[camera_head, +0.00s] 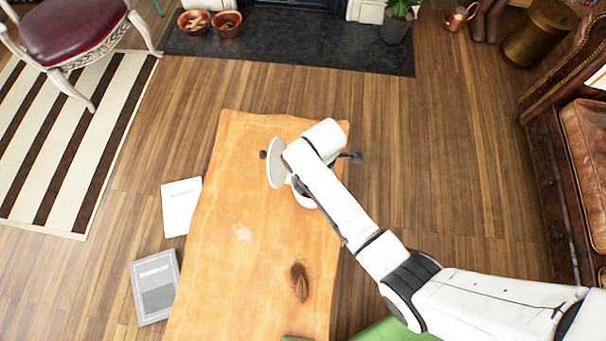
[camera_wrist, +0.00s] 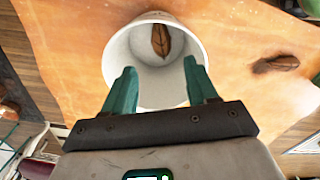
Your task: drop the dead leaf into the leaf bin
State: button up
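The leaf bin (camera_wrist: 115,62) is a white round container on the wooden table, seen from above in the wrist view. In the head view only part of its white wall (camera_head: 303,199) shows beside my arm. A brown dead leaf (camera_wrist: 161,40) shows inside the bin's opening, apart from my fingers; I cannot tell whether it rests on the bottom. My gripper (camera_wrist: 161,88) is open, its two green fingers spread over the near side of the bin with nothing between them. In the head view my arm hides the fingers.
The table (camera_head: 225,270) carries a dark brown patch (camera_head: 300,283), perhaps a wood knot or another leaf; it also shows in the wrist view (camera_wrist: 275,63). A grey book (camera_head: 155,287) and a white booklet (camera_head: 181,206) lie left of the table. The table's near left part is clear.

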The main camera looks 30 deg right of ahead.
jog(key=shift+o, duration=0.3)
notch_tip(320, 180, up, 11)
jog(key=p, duration=0.1)
dwell(0.4)
jog(key=shift+s+f, duration=0.1)
jog(key=shift+f, duration=0.05)
jog(key=s+d+r+m, duration=0.2)
jog(key=s+d+m, duration=0.2)
jog(key=s+m, duration=0.3)
jog(key=s+d+r+m+t, duration=0.1)
jog(key=s+d+r+m, duration=0.2)
jog(key=s+m, duration=0.5)
jog(key=s, duration=0.4)
jog(key=shift+s+d+m, duration=0.3)
jog(key=shift+s+d, duration=0.1)
